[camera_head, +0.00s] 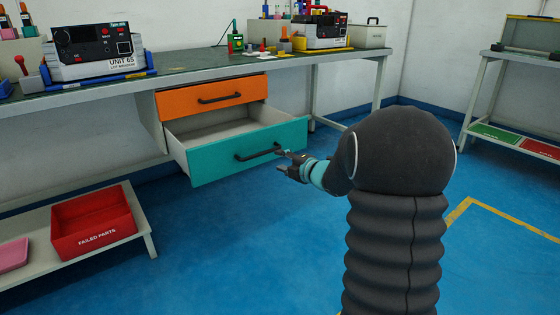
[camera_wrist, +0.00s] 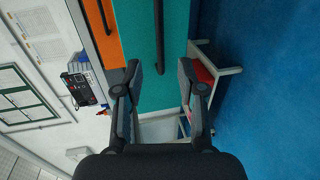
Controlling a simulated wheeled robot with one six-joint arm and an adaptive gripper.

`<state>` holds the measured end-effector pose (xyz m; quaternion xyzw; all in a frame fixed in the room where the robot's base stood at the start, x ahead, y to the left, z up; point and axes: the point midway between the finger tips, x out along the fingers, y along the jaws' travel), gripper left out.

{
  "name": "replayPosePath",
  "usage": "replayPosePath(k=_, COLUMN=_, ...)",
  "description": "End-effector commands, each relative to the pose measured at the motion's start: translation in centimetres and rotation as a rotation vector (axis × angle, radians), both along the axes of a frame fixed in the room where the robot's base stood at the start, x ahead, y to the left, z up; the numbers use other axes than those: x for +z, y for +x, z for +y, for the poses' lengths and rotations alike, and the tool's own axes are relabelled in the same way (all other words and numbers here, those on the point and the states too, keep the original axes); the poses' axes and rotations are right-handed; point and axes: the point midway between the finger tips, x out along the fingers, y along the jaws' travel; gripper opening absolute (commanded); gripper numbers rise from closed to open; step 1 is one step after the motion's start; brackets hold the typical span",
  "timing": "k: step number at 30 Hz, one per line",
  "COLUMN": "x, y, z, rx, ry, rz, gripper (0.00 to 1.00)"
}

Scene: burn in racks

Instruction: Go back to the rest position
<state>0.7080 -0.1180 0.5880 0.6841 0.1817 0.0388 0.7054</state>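My gripper (camera_head: 284,162) is at the right end of the dark bar handle (camera_head: 258,152) on the teal drawer (camera_head: 215,168). In the wrist view my gripper (camera_wrist: 162,76) is open, its two fingers well apart, with the handle (camera_wrist: 159,38) running up between and beyond them. I cannot tell whether a finger touches the handle. The teal drawer stands pulled out and looks empty inside. The orange drawer (camera_head: 185,104) above it is shut.
The workbench (camera_head: 190,72) carries a unit marked 65 (camera_head: 95,45) and other devices. A low shelf at the left holds a red failed-parts bin (camera_head: 93,218). Another rack (camera_head: 490,100) stands at the right. Blue floor (camera_head: 220,260) in front is clear.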

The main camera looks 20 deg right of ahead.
Motion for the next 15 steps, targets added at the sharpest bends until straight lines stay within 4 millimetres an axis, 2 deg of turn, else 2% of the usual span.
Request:
replayPosePath(k=12, x=-0.1, y=0.0, z=-0.1, rx=-0.010, ry=0.020, rz=0.011, gripper=0.39)
replayPosePath(k=15, x=-1.3, y=0.2, z=-1.5, rx=-0.087, ry=0.063, rz=0.079, gripper=0.39)
